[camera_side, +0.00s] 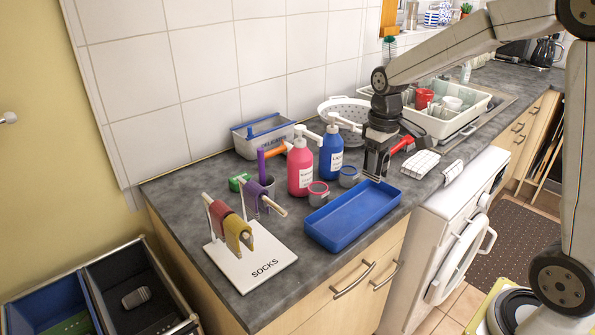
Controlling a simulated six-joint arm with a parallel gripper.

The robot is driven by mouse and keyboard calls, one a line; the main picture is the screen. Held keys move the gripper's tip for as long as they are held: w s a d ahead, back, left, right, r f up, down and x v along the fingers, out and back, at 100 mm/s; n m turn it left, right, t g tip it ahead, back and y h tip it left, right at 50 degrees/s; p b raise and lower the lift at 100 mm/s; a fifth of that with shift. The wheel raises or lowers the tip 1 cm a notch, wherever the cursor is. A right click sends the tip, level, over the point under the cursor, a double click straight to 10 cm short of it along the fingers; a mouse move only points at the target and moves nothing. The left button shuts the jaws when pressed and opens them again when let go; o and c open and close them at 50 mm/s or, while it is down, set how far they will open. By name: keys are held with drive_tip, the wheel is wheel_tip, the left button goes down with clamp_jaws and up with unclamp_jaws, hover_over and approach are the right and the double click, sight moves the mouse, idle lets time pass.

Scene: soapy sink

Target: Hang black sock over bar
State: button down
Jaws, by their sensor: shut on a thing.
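My gripper (376,172) points down behind the blue tray, at the tray's back right corner. It is shut on a dark thing, which I take to be the black sock; it is hard to tell from the dark fingers. A white rack marked SOCKS (258,262) stands at the counter's left front, well left of my gripper. Its wooden bar (272,206) carries a purple sock (255,194). A red sock (221,221) and a mustard sock (238,235) hang at the rack's front left.
The blue tray (352,240) looks empty. Pink (300,171) and blue (330,157) pump bottles with small cups stand between rack and gripper. A DELICATES bin (262,140), colander (350,110) and dish rack (480,122) are behind. Folded white cloth (420,164) lies right. Floor bins (88,292) are lower left.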

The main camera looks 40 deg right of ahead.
drive_tip(key=w+a+r, duration=0.3)
drive_tip(key=w+a, duration=0.4)
drive_tip(key=a, duration=0.5)
approach(273, 202)
drive_tip(key=shift+a+f+m, duration=0.1)
drive_tip(key=shift+m, duration=0.2)
drive_tip(key=shift+f, duration=0.25)
drive_tip(key=shift+f, duration=5.3)
drive_tip(key=shift+c, duration=0.5)
unclamp_jaws()
